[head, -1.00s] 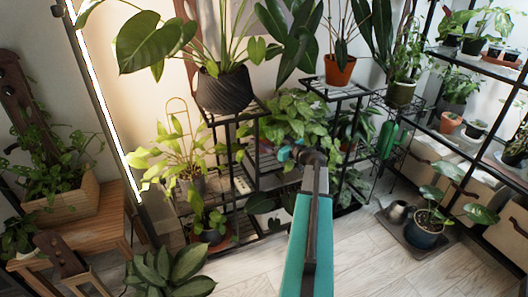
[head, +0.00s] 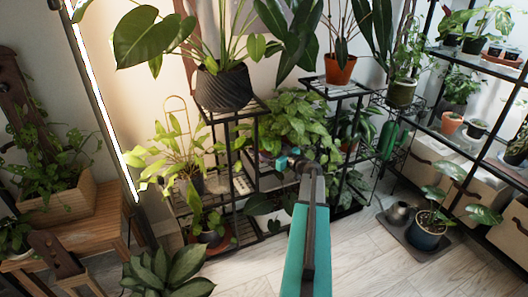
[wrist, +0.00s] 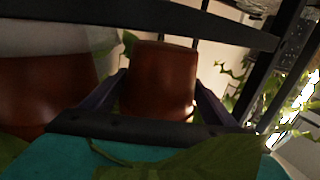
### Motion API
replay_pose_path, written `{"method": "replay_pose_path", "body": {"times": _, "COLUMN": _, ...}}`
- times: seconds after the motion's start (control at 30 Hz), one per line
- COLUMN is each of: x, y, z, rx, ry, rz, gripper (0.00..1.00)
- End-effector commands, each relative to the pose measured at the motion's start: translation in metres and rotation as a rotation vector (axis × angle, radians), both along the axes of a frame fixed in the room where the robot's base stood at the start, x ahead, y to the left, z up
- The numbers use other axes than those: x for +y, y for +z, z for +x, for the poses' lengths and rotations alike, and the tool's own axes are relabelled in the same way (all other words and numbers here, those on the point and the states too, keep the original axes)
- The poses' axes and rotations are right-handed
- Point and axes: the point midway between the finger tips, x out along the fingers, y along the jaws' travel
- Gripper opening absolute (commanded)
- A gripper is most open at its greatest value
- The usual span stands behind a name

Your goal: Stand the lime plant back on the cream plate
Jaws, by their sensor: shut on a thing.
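My gripper (head: 286,162) reaches into the middle of the black plant stand in the head view. In the wrist view my gripper (wrist: 161,84) has one finger on each side of a red-brown pot (wrist: 161,72) and is shut on it. Green leaves hang across the near edge of the wrist view. A bushy light green plant (head: 296,112) shows just above my gripper in the head view; I take it for the lime plant in this pot. Its pot is mostly hidden there. I cannot make out the cream plate in either view.
Black stand bars cross close to the held pot in the wrist view. Another red-brown pot (wrist: 38,92) is at left there. In the head view a dark ribbed pot (head: 224,88) stands above left and an orange pot (head: 340,68) above right. Floor (head: 350,240) is clear at front.

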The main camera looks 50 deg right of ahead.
Motion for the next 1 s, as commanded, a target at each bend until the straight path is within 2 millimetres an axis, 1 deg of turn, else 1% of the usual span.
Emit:
{"method": "replay_pose_path", "body": {"times": 0.03, "x": -0.0001, "y": -0.0100, "z": 0.0003, "rx": -0.001, "ry": 0.000, "rz": 0.002, "gripper": 0.46}}
{"method": "replay_pose_path", "body": {"times": 0.1, "x": 0.0000, "y": -0.0121, "z": 0.0026, "rx": -0.002, "ry": 0.001, "rz": 0.001, "gripper": 0.46}}
{"method": "replay_pose_path", "body": {"times": 0.67, "x": 0.0002, "y": -0.0148, "z": 0.0047, "rx": -0.002, "ry": 0.001, "rz": 0.002, "gripper": 0.46}}
{"method": "replay_pose_path", "body": {"times": 0.7, "x": 0.0003, "y": -0.0164, "z": 0.0046, "rx": -0.001, "ry": 0.001, "rz": 0.002, "gripper": 0.82}}
{"method": "replay_pose_path", "body": {"times": 0.77, "x": 0.0004, "y": -0.0165, "z": 0.0046, "rx": -0.001, "ry": 0.001, "rz": 0.001, "gripper": 0.92}}
{"method": "replay_pose_path", "body": {"times": 0.8, "x": 0.0004, "y": -0.0164, "z": 0.0046, "rx": -0.001, "ry": 0.001, "rz": 0.001, "gripper": 0.99}}
{"method": "replay_pose_path", "body": {"times": 1.0, "x": 0.0005, "y": -0.0164, "z": 0.0048, "rx": -0.001, "ry": 0.002, "rz": 0.001, "gripper": 0.99}}
